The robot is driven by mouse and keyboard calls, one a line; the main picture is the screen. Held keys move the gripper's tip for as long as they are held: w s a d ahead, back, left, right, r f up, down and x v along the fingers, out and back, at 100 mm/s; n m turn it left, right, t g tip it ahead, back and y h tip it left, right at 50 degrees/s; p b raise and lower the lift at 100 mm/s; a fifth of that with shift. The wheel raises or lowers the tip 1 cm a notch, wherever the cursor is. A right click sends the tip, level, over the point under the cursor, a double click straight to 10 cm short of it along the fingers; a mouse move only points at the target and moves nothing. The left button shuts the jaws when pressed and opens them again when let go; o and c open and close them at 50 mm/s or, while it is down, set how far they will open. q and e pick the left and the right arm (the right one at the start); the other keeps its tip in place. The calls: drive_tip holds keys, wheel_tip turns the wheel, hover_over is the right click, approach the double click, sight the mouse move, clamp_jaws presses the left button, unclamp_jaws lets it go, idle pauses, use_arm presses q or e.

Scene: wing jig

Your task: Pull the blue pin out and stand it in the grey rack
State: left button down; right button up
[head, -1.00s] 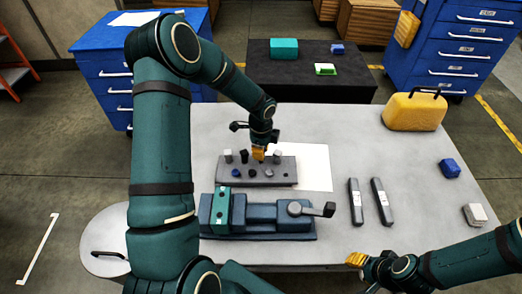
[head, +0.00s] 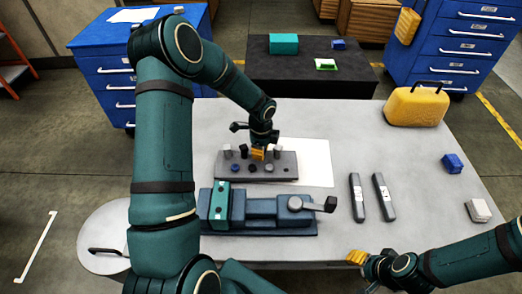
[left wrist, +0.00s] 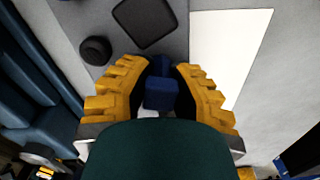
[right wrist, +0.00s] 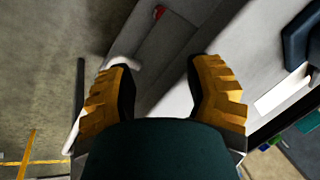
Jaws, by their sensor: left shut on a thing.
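The grey rack (head: 284,176) lies on the table behind the blue vise-like fixture, with several white, black and dark pegs in it. My left gripper (head: 258,154) is over the rack's back row, pointing down. In the left wrist view its yellow fingers (left wrist: 160,90) are shut on the blue pin (left wrist: 161,94), whose square head shows between them. The pin's lower end is hidden, so I cannot tell how deep it sits in the rack. My right gripper (head: 356,257) is open and empty near the table's front edge; its fingers show apart in the right wrist view (right wrist: 165,90).
The blue fixture (head: 262,210) with its handle (head: 318,205) stands just in front of the rack. A white sheet (head: 315,160) lies beside the rack. Two grey bars (head: 357,198), a yellow case (head: 416,106), a blue block (head: 452,163) and a pale block (head: 478,210) are to the right.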

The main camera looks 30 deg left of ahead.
drive_tip(key=shift+f, duration=0.1)
use_arm(q)
drive_tip(key=c, duration=0.9)
unclamp_jaws()
use_arm(e)
drive_tip(key=shift+s+a, duration=0.1)
